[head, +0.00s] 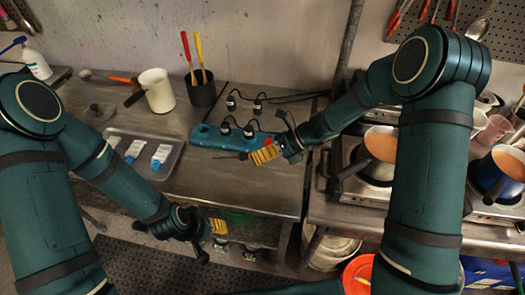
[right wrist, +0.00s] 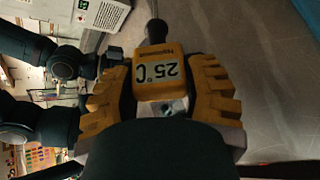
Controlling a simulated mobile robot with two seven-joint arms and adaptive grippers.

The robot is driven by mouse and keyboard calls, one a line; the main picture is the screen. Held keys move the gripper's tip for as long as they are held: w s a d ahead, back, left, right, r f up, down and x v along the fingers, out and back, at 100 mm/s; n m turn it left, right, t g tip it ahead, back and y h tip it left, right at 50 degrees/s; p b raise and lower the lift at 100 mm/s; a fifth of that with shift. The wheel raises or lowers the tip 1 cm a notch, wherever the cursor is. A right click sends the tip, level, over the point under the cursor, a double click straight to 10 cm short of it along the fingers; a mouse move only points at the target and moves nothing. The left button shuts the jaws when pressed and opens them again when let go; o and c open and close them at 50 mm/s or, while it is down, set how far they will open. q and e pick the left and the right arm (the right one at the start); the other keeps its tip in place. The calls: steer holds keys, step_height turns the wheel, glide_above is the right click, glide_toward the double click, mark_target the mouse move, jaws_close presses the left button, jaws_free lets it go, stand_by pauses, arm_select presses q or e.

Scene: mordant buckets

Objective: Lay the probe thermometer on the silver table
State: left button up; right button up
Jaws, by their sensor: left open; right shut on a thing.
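The probe thermometer (right wrist: 158,75) has a yellow body with a display reading 25 °C, and a dark stem end shows beyond it in the right wrist view. My right gripper (right wrist: 160,92) is shut on the body, one yellow finger on each side. In the head view my right gripper (head: 264,154) is over the right part of the silver table (head: 235,188); a thin dark piece juts left from its fingers. How high the thermometer is above the table is hard to tell. My left gripper (head: 218,234) is open and empty, at the table's front edge.
A teal power strip (head: 215,137) with several plugs lies behind my right gripper. A tray (head: 172,171) with white packets, a cream jug (head: 156,90) and a dark pot with red and yellow handles (head: 201,93) stand left. Pans of orange liquid (head: 381,143) stand right. The table front is clear.

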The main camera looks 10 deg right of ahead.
steer(key=shift+s+f+b, duration=0.2)
steer(key=shift+f+b, duration=0.5)
steer(key=shift+f, duration=0.1)
step_height(320, 180, down, 4)
steer(key=b, duration=0.4)
steer(key=shift+f, duration=0.25)
steer(key=shift+w+f+b, duration=0.1)
steer(key=shift+f+b, duration=0.55)
steer(key=shift+f, duration=0.9)
steer(key=o, duration=1.2)
steer(key=v, duration=1.2)
